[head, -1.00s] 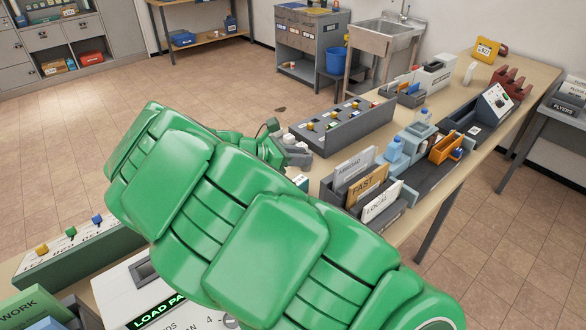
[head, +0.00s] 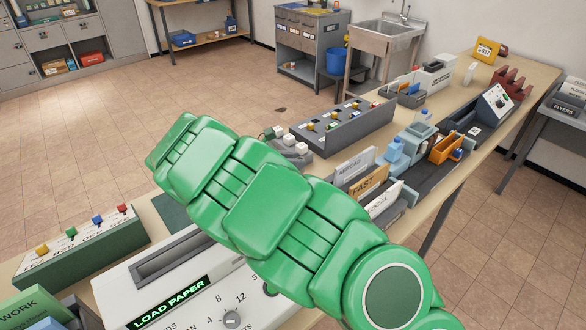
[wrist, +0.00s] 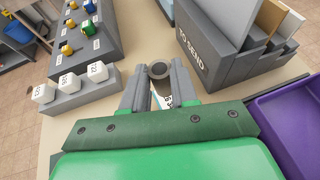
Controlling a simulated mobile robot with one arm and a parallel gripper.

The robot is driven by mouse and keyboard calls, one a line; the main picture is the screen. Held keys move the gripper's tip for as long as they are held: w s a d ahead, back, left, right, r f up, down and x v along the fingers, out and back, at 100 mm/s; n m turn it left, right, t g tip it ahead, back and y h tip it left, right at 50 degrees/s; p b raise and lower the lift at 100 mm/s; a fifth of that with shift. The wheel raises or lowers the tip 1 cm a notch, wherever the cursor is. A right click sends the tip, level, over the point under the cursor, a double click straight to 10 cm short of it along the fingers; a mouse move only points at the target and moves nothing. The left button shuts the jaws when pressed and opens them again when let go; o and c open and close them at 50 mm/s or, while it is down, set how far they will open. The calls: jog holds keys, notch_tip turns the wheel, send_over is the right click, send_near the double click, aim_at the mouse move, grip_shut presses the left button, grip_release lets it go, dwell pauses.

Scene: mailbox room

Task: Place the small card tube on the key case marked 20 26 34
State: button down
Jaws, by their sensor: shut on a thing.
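My gripper (wrist: 160,92) is in the lower middle of the wrist view, its two grey fingers shut on a small grey tube (wrist: 160,69). The tube's open round end faces the camera. A pale lettered surface (wrist: 166,100) shows between the fingers, mostly covered. In the head view my green arm hides the gripper and tube. A grey base with white blocks (wrist: 69,81) stands left of the gripper, and the blocks also show in the head view (head: 289,139). I cannot make out the marking 20 26 34 anywhere.
A grey panel with coloured knobs (head: 345,122) stands behind the white blocks. The TO SEND sorter (wrist: 205,50) is right of the gripper, with a purple tray (wrist: 292,115) nearer. The LOAD PAPER machine (head: 165,285) and a green knob box (head: 80,250) are at front left.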

jog(key=shift+w+f, duration=0.1)
jog(key=shift+f, duration=1.5)
jog(key=shift+f, duration=0.15)
jog(key=c, duration=0.9)
grip_release()
jog(key=shift+a+r, duration=0.15)
jog(key=shift+r, duration=0.05)
jog(key=v, duration=1.1)
jog(key=shift+s+a+r, duration=0.2)
